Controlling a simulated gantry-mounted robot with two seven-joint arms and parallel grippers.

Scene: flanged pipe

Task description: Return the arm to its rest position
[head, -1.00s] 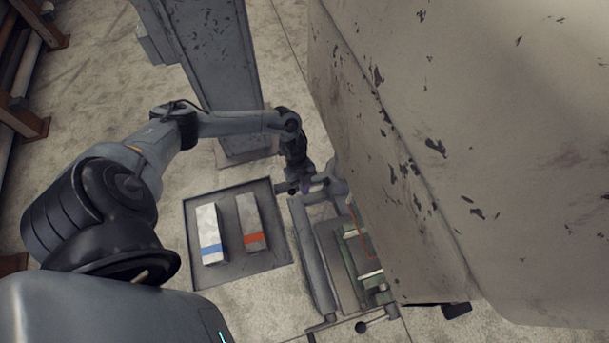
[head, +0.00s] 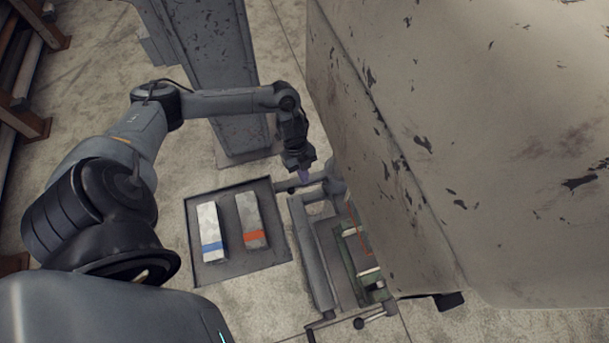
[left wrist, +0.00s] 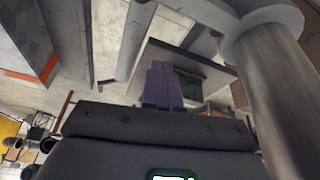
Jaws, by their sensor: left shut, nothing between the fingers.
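My left arm (head: 210,102) comes in from the left in the head view and bends down at its far end. My left gripper (head: 306,177) points down beside the grey flanged pipe (head: 335,185). In the left wrist view its purple fingers (left wrist: 162,85) are together with nothing between them. The pipe (left wrist: 275,85) stands close on the right there, its flange (left wrist: 265,30) near the top. Whether the fingers touch the pipe cannot be told. My right gripper is not in view.
A dark tray (head: 265,260) on the floor holds a blue-banded block (head: 211,228) and an orange-banded block (head: 250,218). A grey column (head: 208,60) stands behind my arm. A large worn pale panel (head: 450,130) fills the right. Racks (head: 28,60) stand at far left.

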